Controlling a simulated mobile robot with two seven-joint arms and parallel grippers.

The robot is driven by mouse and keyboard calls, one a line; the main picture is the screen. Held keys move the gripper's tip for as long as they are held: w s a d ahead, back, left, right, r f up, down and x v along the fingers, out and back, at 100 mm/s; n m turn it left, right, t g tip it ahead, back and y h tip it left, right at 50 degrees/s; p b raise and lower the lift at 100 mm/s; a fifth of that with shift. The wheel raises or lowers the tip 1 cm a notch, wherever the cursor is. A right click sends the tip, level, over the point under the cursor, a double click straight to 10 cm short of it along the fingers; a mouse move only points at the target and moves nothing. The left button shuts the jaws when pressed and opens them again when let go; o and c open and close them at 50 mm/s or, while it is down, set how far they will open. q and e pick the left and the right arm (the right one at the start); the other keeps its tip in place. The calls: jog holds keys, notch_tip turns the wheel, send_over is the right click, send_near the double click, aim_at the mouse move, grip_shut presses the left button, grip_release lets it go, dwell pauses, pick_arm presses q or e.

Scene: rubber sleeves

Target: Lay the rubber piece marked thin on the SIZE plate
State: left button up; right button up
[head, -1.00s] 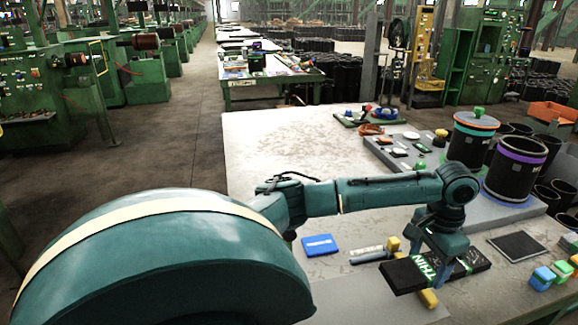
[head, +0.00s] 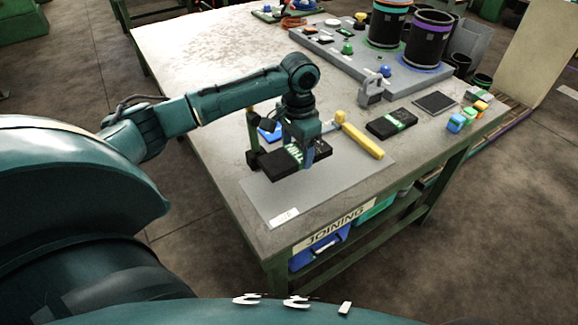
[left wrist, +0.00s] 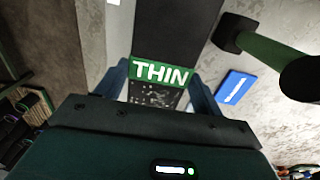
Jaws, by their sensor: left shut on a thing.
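The rubber piece marked THIN (head: 268,163) is a flat black slab with a green band. My left gripper (head: 306,153) is shut on it, with a finger at either side of the band. The left wrist view shows the piece (left wrist: 160,92) and its white lettering between the fingers. The piece is over the back part of a flat grey plate (head: 330,184); I cannot tell whether it touches it. The plate has a small white label (head: 284,216) at its front corner, too small to read. My right gripper is not in view.
A second black piece with a green band (head: 380,128) lies to the right, beyond a yellow-handled tool (head: 362,139). A green-handled tool (head: 253,130) and a blue card (left wrist: 237,87) are close behind the held piece. Coloured blocks (head: 457,122) sit at the right edge.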

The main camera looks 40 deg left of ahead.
aim_at(296, 178)
pick_arm(q)
jog(key=shift+f, duration=3.55)
jog(key=shift+f, duration=0.15)
jog(key=o, duration=1.2)
jog(key=shift+c, duration=0.2)
notch_tip(296, 178, up, 12)
jog(key=shift+r, duration=0.15)
